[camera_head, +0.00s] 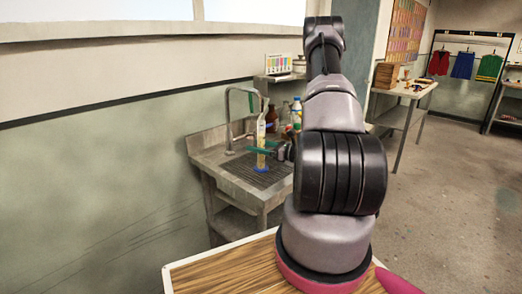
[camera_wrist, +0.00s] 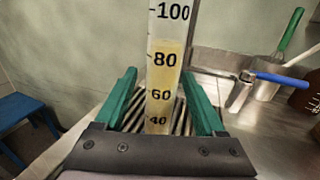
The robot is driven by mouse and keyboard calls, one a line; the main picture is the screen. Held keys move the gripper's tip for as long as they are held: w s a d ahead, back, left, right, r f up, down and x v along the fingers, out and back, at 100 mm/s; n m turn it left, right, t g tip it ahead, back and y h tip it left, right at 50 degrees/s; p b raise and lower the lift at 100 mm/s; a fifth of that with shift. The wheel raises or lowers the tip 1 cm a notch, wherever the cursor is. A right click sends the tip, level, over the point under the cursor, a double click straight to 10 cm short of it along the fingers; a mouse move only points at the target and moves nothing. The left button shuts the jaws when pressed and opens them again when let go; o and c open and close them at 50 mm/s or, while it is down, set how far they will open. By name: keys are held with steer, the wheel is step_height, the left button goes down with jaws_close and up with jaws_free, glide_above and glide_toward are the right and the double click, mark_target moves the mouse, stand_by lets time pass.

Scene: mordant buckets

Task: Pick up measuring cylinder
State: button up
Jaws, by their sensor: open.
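The measuring cylinder (camera_wrist: 162,85) stands upright between the two green fingers of my gripper (camera_wrist: 161,100) in the wrist view. It is clear, with black marks from 40 to 100, and holds a pale yellow liquid to a little above the 80 mark. The fingers are open, one on each side, with a gap to the cylinder. In the head view the cylinder (camera_head: 261,135) stands on the ribbed drainboard of the sink bench, on a blue base (camera_head: 260,169). My gripper (camera_head: 262,151) is small there and partly hidden by my arm.
The metal sink bench (camera_head: 222,167) stands against the wall, with a tall tap (camera_head: 228,120) left of the cylinder. Brown and white bottles (camera_head: 296,108) stand behind. In the wrist view a blue-handled tool (camera_wrist: 283,78) and a metal container (camera_wrist: 268,88) are at the right. A blue stool (camera_wrist: 22,115) stands at the left.

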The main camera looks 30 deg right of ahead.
steer(key=shift+x, duration=0.85)
jaws_close()
steer(key=shift+d+r, duration=0.1)
steer(key=shift+r, duration=0.05)
